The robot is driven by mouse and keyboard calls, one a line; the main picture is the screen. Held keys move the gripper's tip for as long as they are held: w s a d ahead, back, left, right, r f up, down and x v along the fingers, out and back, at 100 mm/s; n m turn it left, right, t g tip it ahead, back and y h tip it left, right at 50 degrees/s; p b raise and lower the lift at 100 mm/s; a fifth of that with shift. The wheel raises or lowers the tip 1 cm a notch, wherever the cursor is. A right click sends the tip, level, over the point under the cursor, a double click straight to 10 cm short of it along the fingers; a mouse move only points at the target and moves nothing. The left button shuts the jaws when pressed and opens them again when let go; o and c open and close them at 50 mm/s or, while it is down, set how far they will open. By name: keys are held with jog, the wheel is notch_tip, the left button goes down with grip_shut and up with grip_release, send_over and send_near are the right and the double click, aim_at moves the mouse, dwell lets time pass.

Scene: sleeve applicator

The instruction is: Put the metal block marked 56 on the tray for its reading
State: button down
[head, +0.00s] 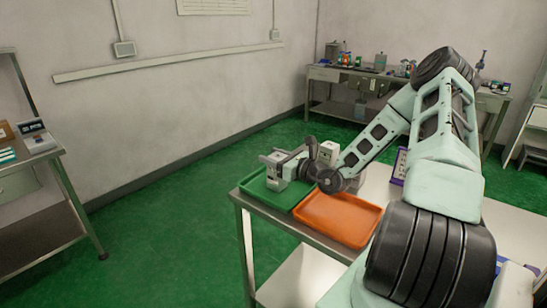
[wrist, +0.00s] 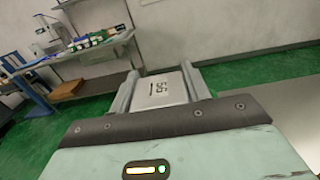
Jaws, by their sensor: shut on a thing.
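My gripper (wrist: 165,87) is shut on a pale metal block (wrist: 160,92), held between its two grey fingers. The dark mark on the block's face looks like 56, seen turned round. In the head view my gripper (head: 275,168) is over the green tray (head: 262,194), level and pointing left. The block is hard to tell from the fingers there, and I cannot tell if it touches the tray. An orange tray (head: 338,220) lies just right of the green one, and its visible floor is empty.
Both trays sit on a metal table (head: 291,237). A purple-edged sign (head: 400,166) stands behind my arm. A side bench (head: 30,158) with a small device (head: 37,138) is at the left. A cluttered workbench (head: 345,78) is against the back wall.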

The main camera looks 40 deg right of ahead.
jog(key=c, duration=0.7)
grip_release()
jog(key=shift+f, duration=0.1)
